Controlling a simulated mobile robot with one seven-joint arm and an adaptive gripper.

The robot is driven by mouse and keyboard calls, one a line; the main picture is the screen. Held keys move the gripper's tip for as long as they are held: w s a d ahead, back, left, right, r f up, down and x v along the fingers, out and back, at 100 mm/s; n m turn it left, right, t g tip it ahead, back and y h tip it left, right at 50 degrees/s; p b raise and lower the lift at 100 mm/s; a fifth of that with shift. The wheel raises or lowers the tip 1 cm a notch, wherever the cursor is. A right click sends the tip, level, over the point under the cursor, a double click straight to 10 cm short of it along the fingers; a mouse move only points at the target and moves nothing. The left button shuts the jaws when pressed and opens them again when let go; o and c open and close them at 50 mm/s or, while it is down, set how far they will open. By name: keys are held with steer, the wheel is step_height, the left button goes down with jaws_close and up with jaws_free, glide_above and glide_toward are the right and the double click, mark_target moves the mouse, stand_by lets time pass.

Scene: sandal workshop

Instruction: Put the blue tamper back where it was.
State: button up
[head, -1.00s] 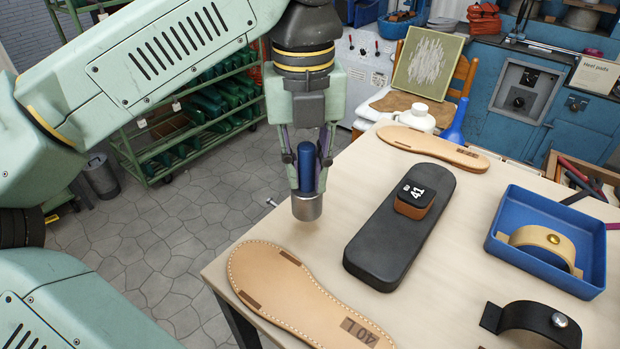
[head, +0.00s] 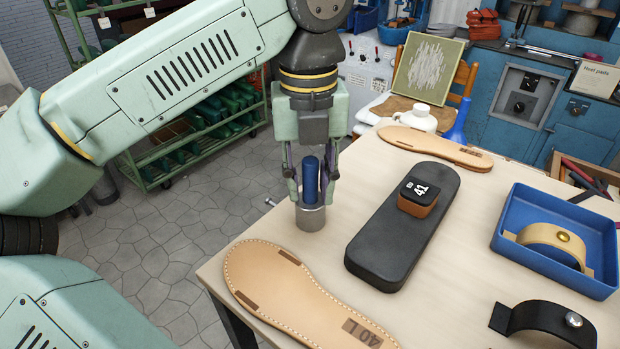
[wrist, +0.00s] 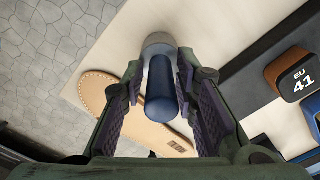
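The blue tamper (head: 311,182) has a dark blue handle and a grey metal foot. In the wrist view, the tamper (wrist: 161,92) lies between the purple-padded fingers (wrist: 160,75), with a gap beside the handle. The fingers look open around it. The foot appears to rest on the tabletop.
A block marked 41 (head: 419,197) sits on the black slab. A blue tray (head: 550,268) with a tan strap and a black strap (head: 540,318) lie at the right. Another sole (head: 435,147), a white bottle (head: 413,122) and a blue cone-shaped item (head: 457,128) are farther back.

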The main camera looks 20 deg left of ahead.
steer(key=shift+o, duration=1)
step_height(320, 180, up, 8)
steer(key=p, duration=0.5)
steer(key=shift+a+p, duration=0.1)
steer(key=shift+p, duration=0.3)
